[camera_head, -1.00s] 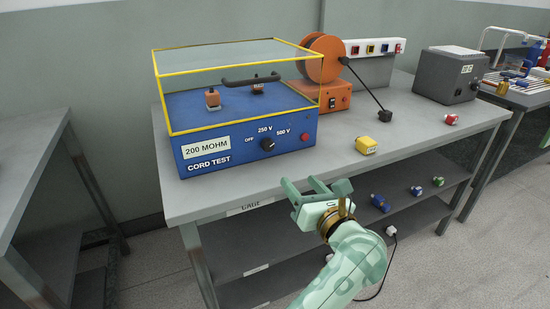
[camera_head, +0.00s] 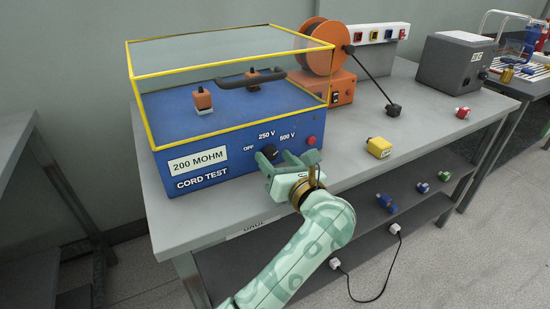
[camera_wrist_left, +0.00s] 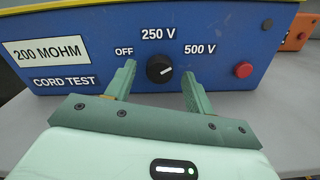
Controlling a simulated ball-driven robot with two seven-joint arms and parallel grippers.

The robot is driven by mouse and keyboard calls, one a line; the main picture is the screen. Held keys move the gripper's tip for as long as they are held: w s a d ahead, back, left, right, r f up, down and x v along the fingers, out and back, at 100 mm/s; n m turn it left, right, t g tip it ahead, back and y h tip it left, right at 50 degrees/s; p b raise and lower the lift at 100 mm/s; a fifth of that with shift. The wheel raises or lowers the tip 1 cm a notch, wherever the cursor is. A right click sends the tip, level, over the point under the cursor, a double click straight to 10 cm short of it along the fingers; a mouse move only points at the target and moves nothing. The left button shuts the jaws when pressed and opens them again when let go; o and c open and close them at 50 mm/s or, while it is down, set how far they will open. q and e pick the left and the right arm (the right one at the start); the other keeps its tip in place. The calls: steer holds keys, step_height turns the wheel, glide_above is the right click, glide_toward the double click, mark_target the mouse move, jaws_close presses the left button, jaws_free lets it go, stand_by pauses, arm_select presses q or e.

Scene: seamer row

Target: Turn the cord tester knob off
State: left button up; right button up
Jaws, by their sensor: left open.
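The cord tester (camera_head: 235,165) is a blue box marked CORD TEST, with a yellow-framed clear cover on top. Its round black knob (camera_wrist_left: 160,69) is on the front panel, below the 250 V label, between OFF and 500 V. In the left wrist view, the knob's white mark points up and right, toward 500 V. My left gripper (camera_head: 275,157) is open in front of the panel; in the left wrist view its fingers (camera_wrist_left: 158,74) are on either side of the knob, with gaps to it. In the head view the gripper partly hides the knob. My right gripper is not in view.
A red button (camera_wrist_left: 243,69) is right of the knob. An orange reel unit (camera_head: 340,88), a yellow plug (camera_head: 379,147) and a black plug (camera_head: 393,110) are on the grey bench (camera_head: 350,172) to the right. The bench surface in front of the tester is bare.

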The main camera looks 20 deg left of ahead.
arm_select(q)
steer(key=c, duration=1)
steer(key=shift+o, duration=0.2)
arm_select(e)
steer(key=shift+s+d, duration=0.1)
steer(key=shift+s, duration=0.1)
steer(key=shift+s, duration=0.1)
arm_select(q)
steer(key=shift+f+n+b, duration=0.15)
steer(key=shift+n+b, duration=0.25)
steer(key=shift+f+n+b, duration=0.15)
steer(key=shift+n+b, duration=0.4)
steer(key=shift+n, duration=0.15)
steer(key=n+b, duration=0.3)
steer(key=n, duration=0.1)
steer(key=shift+n, duration=0.3)
steer(key=shift+r, duration=0.2)
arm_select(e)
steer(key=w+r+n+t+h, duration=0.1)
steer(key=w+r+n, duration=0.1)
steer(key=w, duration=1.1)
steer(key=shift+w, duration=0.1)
arm_select(q)
steer(key=o, duration=1)
steer(key=shift+c, duration=0.2)
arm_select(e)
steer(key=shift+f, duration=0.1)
